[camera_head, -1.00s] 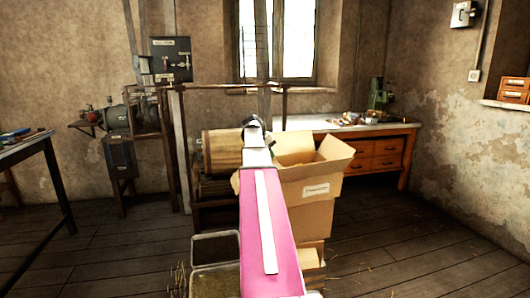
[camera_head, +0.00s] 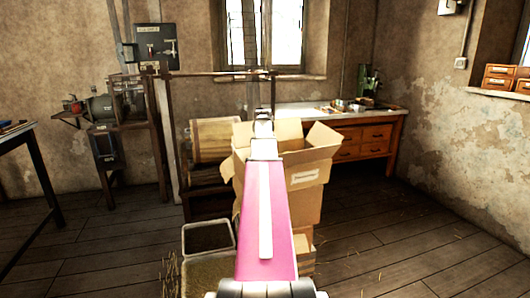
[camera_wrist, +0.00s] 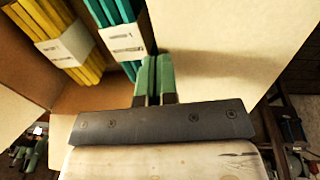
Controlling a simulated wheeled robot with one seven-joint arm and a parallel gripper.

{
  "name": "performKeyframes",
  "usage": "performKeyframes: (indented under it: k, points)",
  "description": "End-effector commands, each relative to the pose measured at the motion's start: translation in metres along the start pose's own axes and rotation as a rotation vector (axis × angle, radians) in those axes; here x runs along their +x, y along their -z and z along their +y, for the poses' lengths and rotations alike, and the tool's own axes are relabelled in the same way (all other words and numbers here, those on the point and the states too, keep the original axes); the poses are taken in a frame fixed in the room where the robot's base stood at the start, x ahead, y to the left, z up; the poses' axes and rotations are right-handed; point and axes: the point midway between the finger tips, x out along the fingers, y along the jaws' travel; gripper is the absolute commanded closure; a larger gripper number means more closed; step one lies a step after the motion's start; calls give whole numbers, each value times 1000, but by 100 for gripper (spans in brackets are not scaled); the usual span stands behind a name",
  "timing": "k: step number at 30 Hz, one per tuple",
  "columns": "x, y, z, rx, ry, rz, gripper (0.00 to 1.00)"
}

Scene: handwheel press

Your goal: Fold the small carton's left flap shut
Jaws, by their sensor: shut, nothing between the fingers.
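The small open carton (camera_head: 305,200) stands in the middle of the head view, with a white label on its front. Its left flap (camera_head: 242,135) shows beside my arm and stands up, partly hidden. The right flap (camera_head: 324,136) slants outward. My gripper (camera_head: 264,112) is above the carton's left part. In the wrist view my gripper's green fingertips (camera_wrist: 154,75) are together and empty, close to a large pale flap (camera_wrist: 225,45) on the right. I cannot tell whether they touch it. Yellow (camera_wrist: 45,30) and teal (camera_wrist: 120,20) banded bundles lie inside the carton.
Open bins (camera_head: 207,238) are on the floor at front left. A workbench (camera_head: 355,115) is behind the carton at right. The floor at right (camera_head: 430,245) is clear.

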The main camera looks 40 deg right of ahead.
Motion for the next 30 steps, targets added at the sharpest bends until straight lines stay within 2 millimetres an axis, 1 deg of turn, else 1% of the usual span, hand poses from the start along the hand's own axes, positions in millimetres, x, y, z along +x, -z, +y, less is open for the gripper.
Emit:
performKeyframes:
  k: [16,30]
  points:
    - [2,0,0,1,-2,-2,100]
    - [-14,2,2,0,-2,0,100]
